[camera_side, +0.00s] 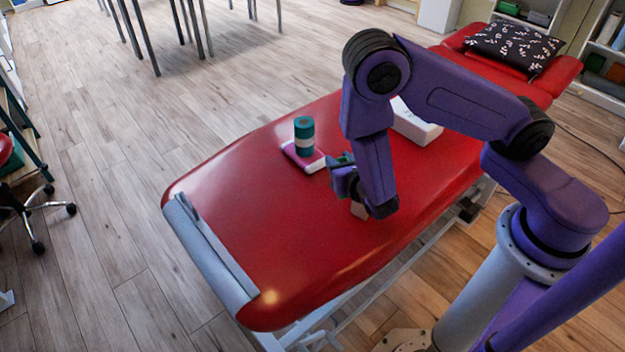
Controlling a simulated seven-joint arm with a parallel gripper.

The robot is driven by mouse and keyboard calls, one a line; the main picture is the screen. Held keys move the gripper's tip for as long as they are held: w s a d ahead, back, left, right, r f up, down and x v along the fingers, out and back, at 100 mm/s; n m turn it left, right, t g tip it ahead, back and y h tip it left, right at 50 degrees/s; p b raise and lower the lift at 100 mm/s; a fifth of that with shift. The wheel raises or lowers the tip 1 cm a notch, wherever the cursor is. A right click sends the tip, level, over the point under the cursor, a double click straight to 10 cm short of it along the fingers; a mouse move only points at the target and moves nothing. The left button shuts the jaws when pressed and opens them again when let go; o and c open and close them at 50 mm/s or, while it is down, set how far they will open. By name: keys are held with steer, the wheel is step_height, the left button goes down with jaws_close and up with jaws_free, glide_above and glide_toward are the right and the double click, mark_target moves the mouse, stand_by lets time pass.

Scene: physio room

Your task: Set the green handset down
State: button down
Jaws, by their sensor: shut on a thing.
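My gripper (342,177) is low over the red couch (240,230), near its middle, with the arm reaching down from the right. It is shut on a small dark green thing that looks like the green handset (341,160), of which only a little shows at the jaws. The rest of it is hidden by the gripper and wrist. I cannot tell whether it touches the couch.
A tan block (359,210) shows below my wrist. A white box (415,122) lies behind the arm. The couch's near left is clear.

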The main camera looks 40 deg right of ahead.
steer(key=shift+w+a+f, duration=0.25)
steer(key=shift+w+f, duration=1.05)
steer(key=shift+f, duration=0.4)
steer(key=shift+w+a+f, duration=0.3)
steer(key=shift+w+f, duration=1.05)
steer(key=shift+f, duration=0.4)
steer(key=shift+w+a+f, duration=0.25)
steer(key=shift+w+f, duration=1.05)
steer(key=shift+f, duration=0.4)
steer(key=shift+f, duration=0.2)
steer(key=c, duration=0.8)
jaws_free()
steer(key=shift+o, duration=0.2)
steer(key=shift+r, duration=0.15)
